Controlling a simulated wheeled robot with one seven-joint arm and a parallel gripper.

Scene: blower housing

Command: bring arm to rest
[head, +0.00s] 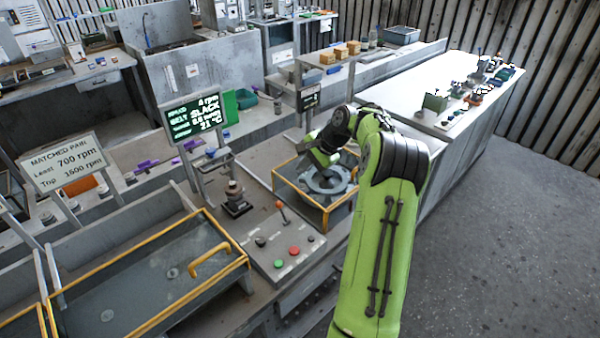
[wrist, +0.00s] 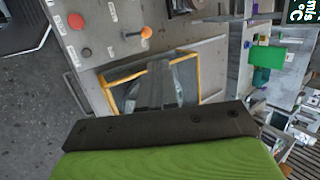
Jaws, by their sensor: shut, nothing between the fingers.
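My green arm reaches up from the bottom of the head view, bends at the black-banded elbow, and ends over the yellow-framed bay (head: 326,208). My gripper (head: 317,158) is shut and empty there, at the upper side of a round grey housing (head: 328,181). The fingertips are too small to make out, and I cannot tell whether they touch the housing. In the wrist view, a dark bar and green body fill the bottom, and the yellow-framed bay (wrist: 192,62) lies beyond them.
A control panel (head: 282,246) with buttons and an orange-knobbed lever stands left of the bay. A lit display (head: 193,118) stands behind. A large yellow-railed tray (head: 150,285) is at lower left. A white counter (head: 420,88) with small parts is at right. Grey floor at right is clear.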

